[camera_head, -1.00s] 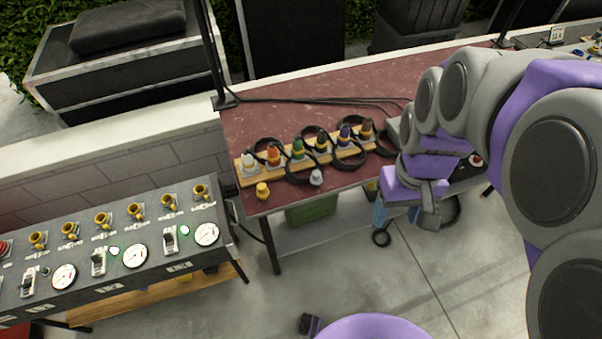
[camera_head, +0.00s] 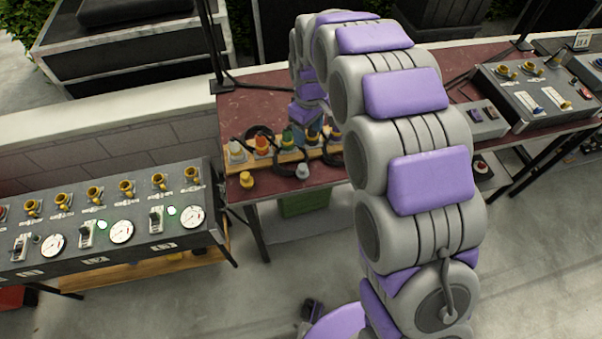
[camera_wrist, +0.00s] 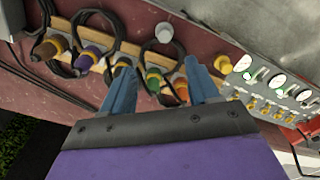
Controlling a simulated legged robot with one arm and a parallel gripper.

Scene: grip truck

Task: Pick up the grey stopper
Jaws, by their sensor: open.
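The grey stopper (camera_head: 303,171) stands loose on the dark red table, in front of the wooden plug strip, next to a black cable loop. It also shows in the wrist view (camera_wrist: 163,33), upper middle, beyond the fingertips. My gripper (camera_wrist: 158,66) is open, with its two blue fingers apart and nothing held between them. The fingers point over the wooden strip, and the stopper lies past them, apart from them. In the head view my arm partly hides the gripper and the strip's right part.
A wooden strip (camera_head: 264,167) carries several coloured plugs with black cable loops. A yellow stopper (camera_head: 247,180) stands near the table's front left corner. A gauge panel (camera_head: 120,222) is at left, and a control box (camera_head: 540,92) at right.

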